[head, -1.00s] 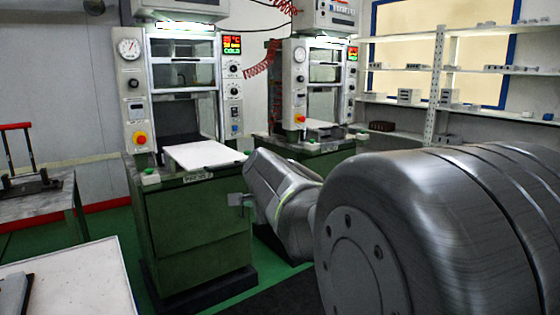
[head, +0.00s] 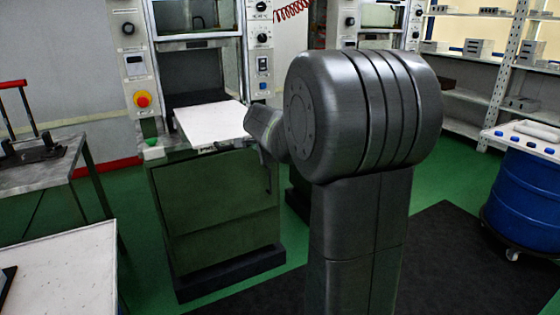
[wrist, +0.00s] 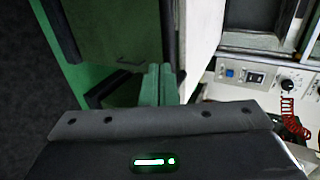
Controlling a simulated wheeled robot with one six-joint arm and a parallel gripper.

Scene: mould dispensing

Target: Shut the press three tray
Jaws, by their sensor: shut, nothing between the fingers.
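A white tray (head: 212,124) sticks out from the front of the nearer press (head: 198,60), above its green base. I cannot read a press number in the current frames. In the head view my arm's wrist is at the tray's right front corner, and the fingertips are hard to make out. In the wrist view my gripper (wrist: 158,84) is shut and empty, its greenish fingers together. A pale slab (wrist: 201,40), apparently the tray, lies just right of the fingers. I cannot tell whether they touch it.
A second press (head: 385,22) stands behind to the right. A blue drum (head: 525,195) on a wheeled base is at the far right. A bench (head: 45,175) with a red-handled tool is at the left, with a white-topped table (head: 60,270) in front. Green floor lies between.

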